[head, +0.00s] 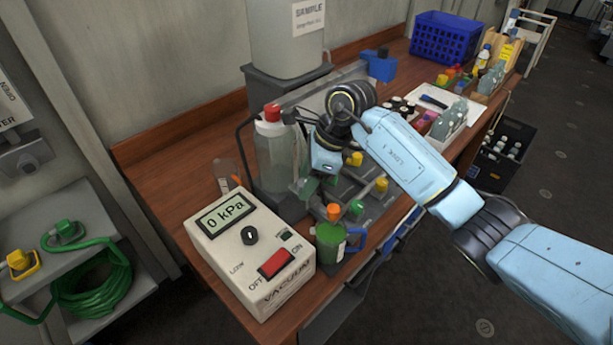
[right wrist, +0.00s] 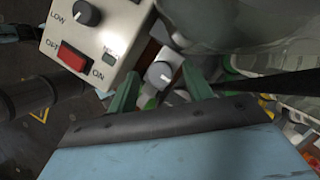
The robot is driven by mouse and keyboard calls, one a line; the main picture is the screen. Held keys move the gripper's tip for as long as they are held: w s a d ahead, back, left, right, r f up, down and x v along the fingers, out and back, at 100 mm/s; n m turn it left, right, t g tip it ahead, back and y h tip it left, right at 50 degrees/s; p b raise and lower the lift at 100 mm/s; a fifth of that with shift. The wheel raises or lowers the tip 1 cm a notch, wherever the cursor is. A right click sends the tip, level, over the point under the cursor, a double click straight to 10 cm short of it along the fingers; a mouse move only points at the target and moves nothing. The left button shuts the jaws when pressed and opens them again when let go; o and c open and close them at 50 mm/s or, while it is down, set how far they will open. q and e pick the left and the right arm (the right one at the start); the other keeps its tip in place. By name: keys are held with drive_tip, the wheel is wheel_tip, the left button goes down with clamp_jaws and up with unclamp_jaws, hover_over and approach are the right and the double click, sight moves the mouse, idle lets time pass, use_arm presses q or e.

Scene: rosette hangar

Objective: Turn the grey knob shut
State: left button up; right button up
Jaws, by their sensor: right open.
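The grey knob (right wrist: 160,74) shows in the right wrist view on a small pale block, with a white mark on its face. My right gripper (right wrist: 160,70) is open, with one green finger on each side of the knob in that view. I cannot tell whether either finger touches it. In the head view my right gripper (head: 304,184) reaches down beside the clear bottle, and I cannot make out the grey knob there. My left gripper is not in view.
A vacuum box (head: 250,272) with a dark dial, red switch and 0 kPa display stands at the front. A red-capped bottle (head: 280,150) is close to the gripper. A green jug (head: 330,243) and orange-capped parts crowd the bench (head: 160,160).

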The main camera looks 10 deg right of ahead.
drive_tip(key=shift+a+f, duration=0.1)
drive_tip(key=shift+f, duration=0.05)
drive_tip(key=c, duration=1)
drive_tip(key=shift+o, duration=0.2)
